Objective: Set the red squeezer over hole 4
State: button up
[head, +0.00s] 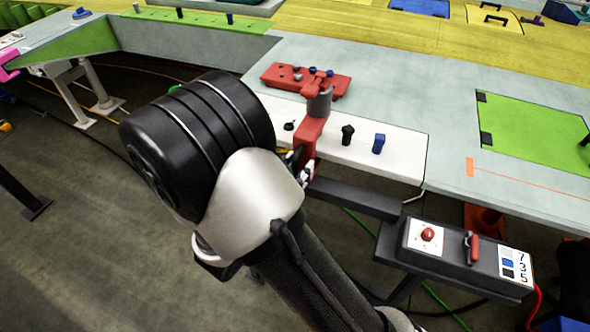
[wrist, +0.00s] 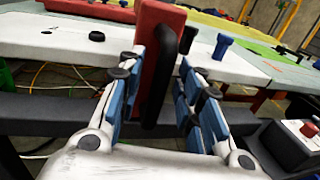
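The red squeezer (head: 308,132) has a red body, a grey cylinder at its top and a black handle. It is upright at the front of the white strip (head: 400,153). In the head view my gripper (head: 300,168) is mostly hidden by my wrist. The strip carries a black ring (head: 288,126), a black knob (head: 347,135) and a blue peg (head: 379,143). No hole number is readable, so I cannot tell which is hole 4.
A red block (head: 335,84) with blue and grey plugs lies behind the strip. A dark bar runs in front of the strip to a control box (head: 470,255) with a red button and a lever. A green panel (head: 530,130) lies at the right. Grey table is clear between.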

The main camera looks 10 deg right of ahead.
jog(key=shift+a, duration=0.1)
jog(key=v, duration=1.2)
jog(key=s+d+r+m+g+y, duration=0.4)
jog(key=s+d+m+g, duration=0.75)
jog(key=d+m, duration=0.35)
jog(key=s+a+r+m+t+y, duration=0.3)
jog(key=r+m+y, duration=0.3)
jog(key=m+y, duration=0.3)
jog(key=a+m+t, duration=0.1)
jog(key=m, duration=0.1)
jog(key=shift+m, duration=0.3)
